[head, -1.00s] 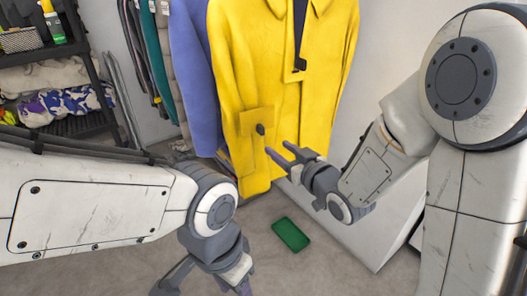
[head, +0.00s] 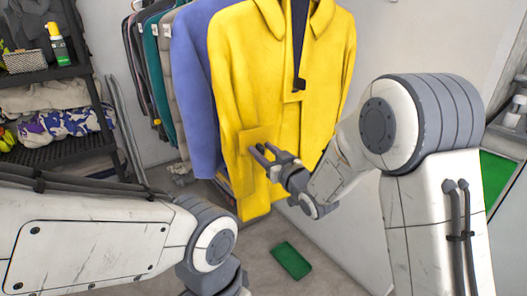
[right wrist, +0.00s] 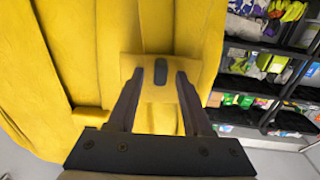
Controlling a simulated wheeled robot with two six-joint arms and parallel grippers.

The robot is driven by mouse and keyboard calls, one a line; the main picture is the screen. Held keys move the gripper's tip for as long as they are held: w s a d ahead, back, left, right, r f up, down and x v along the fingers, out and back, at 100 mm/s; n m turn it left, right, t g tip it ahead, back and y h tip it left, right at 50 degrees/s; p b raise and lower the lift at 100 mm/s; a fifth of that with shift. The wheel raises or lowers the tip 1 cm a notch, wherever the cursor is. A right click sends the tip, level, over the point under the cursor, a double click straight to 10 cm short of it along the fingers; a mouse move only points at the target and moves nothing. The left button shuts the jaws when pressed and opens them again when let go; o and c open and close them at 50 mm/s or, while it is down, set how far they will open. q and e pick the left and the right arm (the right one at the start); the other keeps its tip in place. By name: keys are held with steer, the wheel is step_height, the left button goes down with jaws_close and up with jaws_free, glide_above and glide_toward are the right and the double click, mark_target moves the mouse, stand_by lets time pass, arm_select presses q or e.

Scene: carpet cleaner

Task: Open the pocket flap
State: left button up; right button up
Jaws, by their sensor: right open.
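A yellow coat (head: 285,80) hangs at the front of a row of clothes. Its pocket flap (head: 254,135) is on the lower left part of the coat. In the right wrist view the flap (right wrist: 190,67) carries a dark oblong tab (right wrist: 161,72). My right gripper (head: 263,150) is open at the flap. Its fingers (right wrist: 160,76) stand on either side of the tab, with gaps visible; I cannot tell whether they touch the cloth. The tab is not distinct in the head view. My left arm shows at the lower left, but its fingers are outside the picture.
A blue garment (head: 195,75) and several other clothes hang left of the coat. A black shelf rack (head: 75,147) stands at the left. A green tray (head: 291,260) lies on the floor below. A white wall (head: 400,40) is behind.

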jaws_close()
stand_by(1.5)
